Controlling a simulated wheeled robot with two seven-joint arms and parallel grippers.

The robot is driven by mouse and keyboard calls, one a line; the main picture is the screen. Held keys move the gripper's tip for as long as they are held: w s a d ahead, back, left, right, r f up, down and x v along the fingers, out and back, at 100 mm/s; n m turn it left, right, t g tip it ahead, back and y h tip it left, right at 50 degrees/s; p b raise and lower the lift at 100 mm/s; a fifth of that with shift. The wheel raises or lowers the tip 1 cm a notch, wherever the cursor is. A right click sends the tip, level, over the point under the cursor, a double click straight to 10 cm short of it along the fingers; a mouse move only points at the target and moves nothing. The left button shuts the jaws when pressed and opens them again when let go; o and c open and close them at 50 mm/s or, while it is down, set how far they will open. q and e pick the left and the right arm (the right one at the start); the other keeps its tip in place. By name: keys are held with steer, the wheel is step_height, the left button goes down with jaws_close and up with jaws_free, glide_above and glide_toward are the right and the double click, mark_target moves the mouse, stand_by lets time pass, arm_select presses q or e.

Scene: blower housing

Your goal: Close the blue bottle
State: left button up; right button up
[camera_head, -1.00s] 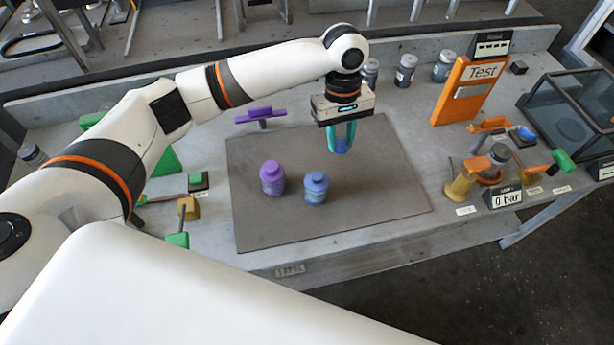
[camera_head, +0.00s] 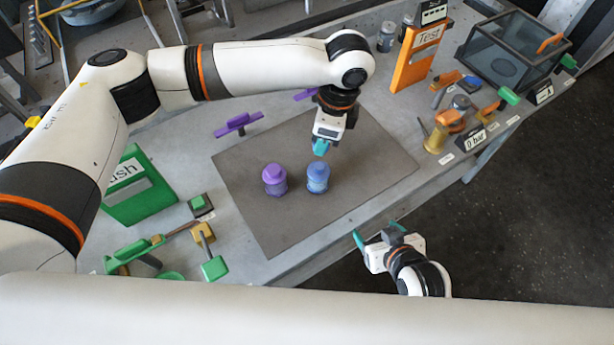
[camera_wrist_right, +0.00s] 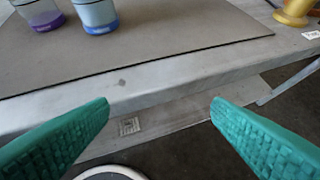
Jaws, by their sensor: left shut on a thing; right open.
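The blue bottle (camera_head: 317,180) stands upright on the dark mat (camera_head: 245,215), right of the purple bottle (camera_head: 274,181). Their lower parts also show at the top of the right wrist view, the blue one (camera_wrist_right: 97,14) and the purple one (camera_wrist_right: 42,14). My left gripper (camera_head: 321,149) points down just behind and above the blue bottle, apart from it in the picture. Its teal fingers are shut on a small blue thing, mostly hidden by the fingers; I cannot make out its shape. My right gripper (camera_head: 375,233) is open and empty at the table's front edge; both fingers show in the wrist view (camera_wrist_right: 160,108).
An orange "Test" bin (camera_head: 418,58), grey jars (camera_head: 387,37) and a dark glass box (camera_head: 515,55) stand at the back right. A valve device with a "0 bar" sign (camera_head: 475,138) is at right. Green parts (camera_head: 140,185) lie left. The mat's right side is clear.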

steer(key=a+t, duration=0.1)
steer(key=w+a+t+y, duration=0.1)
steer(key=a, duration=0.1)
steer(key=w+a+t, duration=0.1)
steer(key=shift+w+a+r+n+y, duration=0.2)
steer(key=shift+w+n+y, duration=0.1)
steer(key=shift+y, duration=0.1)
arm_select(q)
steer(key=shift+a, duration=0.1)
arm_select(e)
steer(key=a+t+y, duration=0.1)
steer(key=a+t, duration=0.1)
steer(key=a+r+t+y, duration=0.1)
steer(key=a, duration=0.1)
steer(key=shift+s+t, duration=0.1)
steer(key=shift+t, duration=0.3)
steer(key=shift+s+a+r+t, duration=0.2)
steer(key=shift+s+a+t, duration=0.05)
steer(key=shift+t, duration=0.25)
steer(key=x, duration=1.2)
steer(key=shift+a, duration=0.15)
steer(key=shift+c, duration=0.5)
steer(key=c, duration=1.3)
arm_select(q)
glide_above(320, 167)
steer(key=shift+f, duration=2.5)
arm_select(e)
steer(key=shift+c, duration=0.2)
